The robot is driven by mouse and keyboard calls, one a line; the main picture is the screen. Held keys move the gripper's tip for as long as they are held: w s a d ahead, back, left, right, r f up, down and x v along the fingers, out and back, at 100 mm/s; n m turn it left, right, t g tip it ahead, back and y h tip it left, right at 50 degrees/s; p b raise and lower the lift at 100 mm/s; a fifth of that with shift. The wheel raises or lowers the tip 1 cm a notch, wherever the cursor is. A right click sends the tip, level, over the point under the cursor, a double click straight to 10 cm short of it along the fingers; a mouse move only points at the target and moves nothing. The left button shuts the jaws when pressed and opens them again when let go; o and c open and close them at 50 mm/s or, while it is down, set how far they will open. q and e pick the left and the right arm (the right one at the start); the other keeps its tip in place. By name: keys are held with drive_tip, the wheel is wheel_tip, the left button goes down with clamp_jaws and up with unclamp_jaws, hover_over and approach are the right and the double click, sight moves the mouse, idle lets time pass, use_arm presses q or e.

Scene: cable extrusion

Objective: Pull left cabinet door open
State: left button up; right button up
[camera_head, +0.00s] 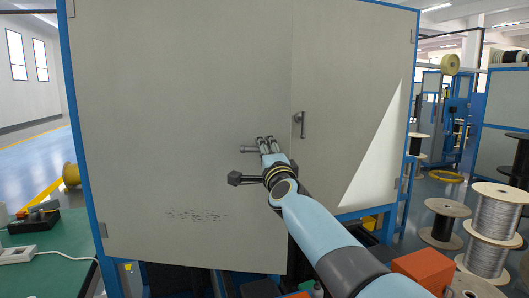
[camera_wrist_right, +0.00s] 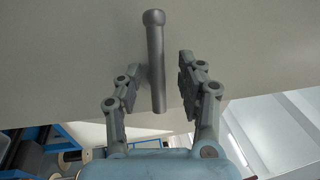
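The left cabinet door (camera_head: 170,110) is a large pale panel. Its lower edge hangs lower and nearer than the right door's, so it looks slightly ajar. Its metal handle (camera_head: 246,149) shows just left of my right gripper (camera_head: 265,142), partly hidden by it. In the right wrist view the handle (camera_wrist_right: 156,65) is a grey bar with a round end, lying between the two fingers of the gripper (camera_wrist_right: 157,85). The fingers are apart, with visible gaps on both sides of the bar. My left gripper is not in view.
The right cabinet door (camera_head: 345,80) has its own handle (camera_head: 302,124). A blue frame surrounds the cabinet. Several wire spools (camera_head: 489,225) and an orange box (camera_head: 422,265) stand at the right. A green table (camera_head: 60,240) stands at lower left.

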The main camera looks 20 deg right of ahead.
drive_tip(key=v, duration=1.2)
